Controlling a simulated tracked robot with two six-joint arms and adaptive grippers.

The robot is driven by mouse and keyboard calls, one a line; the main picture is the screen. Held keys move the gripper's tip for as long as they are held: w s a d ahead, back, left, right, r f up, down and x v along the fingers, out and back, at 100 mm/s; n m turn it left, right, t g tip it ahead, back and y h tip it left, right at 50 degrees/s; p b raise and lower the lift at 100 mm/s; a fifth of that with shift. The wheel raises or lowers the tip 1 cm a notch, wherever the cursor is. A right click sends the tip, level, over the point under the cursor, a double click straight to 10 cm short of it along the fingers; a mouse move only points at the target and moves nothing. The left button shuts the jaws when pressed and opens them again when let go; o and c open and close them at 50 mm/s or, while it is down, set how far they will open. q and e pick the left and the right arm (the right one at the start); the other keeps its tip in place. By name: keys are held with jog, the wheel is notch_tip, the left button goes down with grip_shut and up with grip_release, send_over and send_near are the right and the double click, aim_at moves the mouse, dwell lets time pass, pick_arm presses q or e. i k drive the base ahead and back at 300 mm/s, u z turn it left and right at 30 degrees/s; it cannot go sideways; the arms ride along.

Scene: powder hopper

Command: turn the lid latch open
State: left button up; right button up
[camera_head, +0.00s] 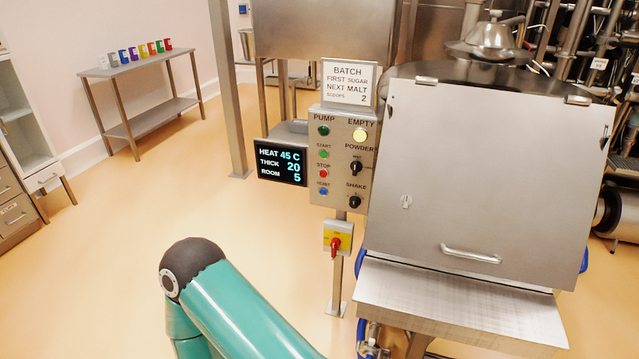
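The powder hopper's lid (500,170) is a large sloping steel panel at the right, and it looks shut. A small pale lid latch (406,201) sits on the left part of the lid; it looks roughly upright, but it is too small to tell its exact turn. A bar handle (470,254) is fixed near the lid's lower edge. A green link of my arm with a dark elbow shows at the bottom, left of the hopper. Neither gripper is in view, and nothing of mine is seen touching the latch or lid.
A steel shelf (460,300) juts out below the lid. Left of the lid stand a control panel (340,155), a dark display (280,162) and a red switch (335,245) on a post. A side table (140,70) holds several coloured items. The floor between is clear.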

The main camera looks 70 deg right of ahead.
aim_at(405, 201)
jog(key=z, duration=5.05)
jog(key=k, duration=0.15)
jog(key=u, duration=2.8)
jog(key=i, duration=0.45)
jog(key=u, duration=0.9)
jog(key=k, duration=0.25)
jog(key=z, duration=0.65)
